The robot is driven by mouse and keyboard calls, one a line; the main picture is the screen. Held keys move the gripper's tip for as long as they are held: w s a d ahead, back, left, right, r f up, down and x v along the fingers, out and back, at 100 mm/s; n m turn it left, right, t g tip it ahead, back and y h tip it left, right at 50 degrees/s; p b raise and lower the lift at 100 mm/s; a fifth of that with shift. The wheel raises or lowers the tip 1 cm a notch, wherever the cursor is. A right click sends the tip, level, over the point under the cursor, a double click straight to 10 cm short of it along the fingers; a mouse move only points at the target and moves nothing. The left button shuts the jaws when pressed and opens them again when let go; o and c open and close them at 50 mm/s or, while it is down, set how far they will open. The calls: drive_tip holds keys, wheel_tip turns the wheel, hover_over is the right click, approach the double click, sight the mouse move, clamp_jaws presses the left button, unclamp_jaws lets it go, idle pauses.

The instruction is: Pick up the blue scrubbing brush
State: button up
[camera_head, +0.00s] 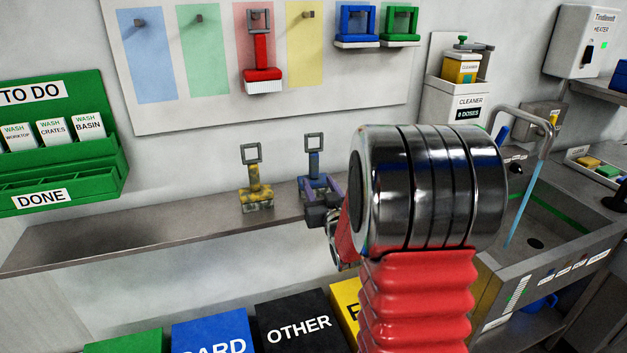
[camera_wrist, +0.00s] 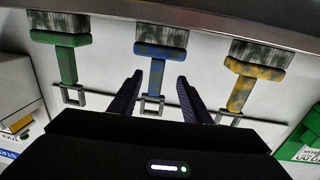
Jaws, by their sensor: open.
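The blue scrubbing brush (camera_head: 314,168) stands upright on the grey shelf (camera_head: 150,233), its square handle loop at the top. In the wrist view the picture is turned over, and the blue brush (camera_wrist: 156,62) shows brownish stains on its body. My gripper (camera_wrist: 160,84) is open, one finger on each side of the blue brush's handle, with gaps visible. In the head view my gripper (camera_head: 325,212) is in front of the brush's lower part and partly hides it. I cannot tell the exact depth between fingers and handle.
A stained yellow brush (camera_head: 256,185) stands to the left on the shelf. A green brush (camera_wrist: 67,62) stands on the blue brush's other side, hidden in the head view. Above, a red brush (camera_head: 262,70) hangs on the wall board. A sink (camera_head: 540,235) is at right.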

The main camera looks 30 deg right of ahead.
sight(315, 172)
drive_tip(key=shift+x, duration=1.65)
drive_tip(key=shift+d+x, duration=0.2)
drive_tip(key=shift+x, duration=2.4)
drive_tip(key=shift+s, duration=0.1)
drive_tip(key=shift+c, duration=0.2)
clamp_jaws()
